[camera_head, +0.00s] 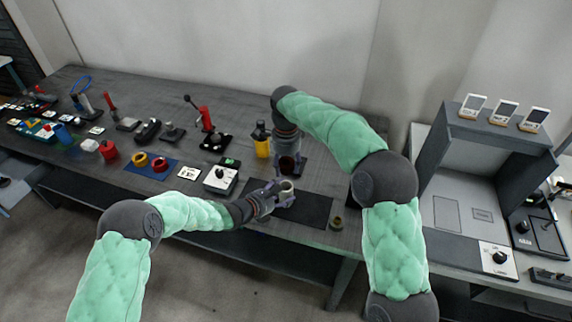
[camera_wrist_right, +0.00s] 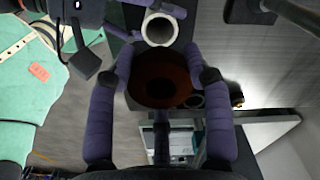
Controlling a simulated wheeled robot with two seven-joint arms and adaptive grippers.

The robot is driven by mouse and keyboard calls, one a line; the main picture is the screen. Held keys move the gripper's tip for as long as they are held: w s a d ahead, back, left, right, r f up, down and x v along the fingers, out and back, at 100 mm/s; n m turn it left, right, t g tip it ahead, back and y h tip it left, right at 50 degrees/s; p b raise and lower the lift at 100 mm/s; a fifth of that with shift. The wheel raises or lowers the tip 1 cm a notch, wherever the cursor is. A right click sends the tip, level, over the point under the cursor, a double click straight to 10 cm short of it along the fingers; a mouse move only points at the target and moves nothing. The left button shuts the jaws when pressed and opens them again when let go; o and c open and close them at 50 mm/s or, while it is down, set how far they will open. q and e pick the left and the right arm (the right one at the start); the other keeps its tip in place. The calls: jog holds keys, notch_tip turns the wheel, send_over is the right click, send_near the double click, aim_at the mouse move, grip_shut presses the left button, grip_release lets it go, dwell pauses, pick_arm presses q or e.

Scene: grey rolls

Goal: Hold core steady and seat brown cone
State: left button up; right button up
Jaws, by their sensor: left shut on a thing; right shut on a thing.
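The core is a pale grey hollow roll (camera_head: 286,188) held above the dark mat (camera_head: 313,210), its open end up. My left gripper (camera_head: 275,195) is shut on it from the left. The brown cone (camera_head: 288,164) is in my right gripper (camera_head: 290,162), just behind the core in the head view and apart from it. In the right wrist view the brown cone (camera_wrist_right: 160,80) fills the space between the purple fingers, and the core's open round end (camera_wrist_right: 159,28) shows just beyond it. The cone's far side is hidden.
A grey booth (camera_head: 480,180) stands at the right.

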aim_at(286, 181)
jog(key=shift+f, duration=2.85)
jog(key=shift+f, duration=1)
jog(key=o, duration=1.5)
jog(key=shift+f, duration=0.1)
notch_tip(286, 181, up, 12)
jog(key=shift+r, duration=0.1)
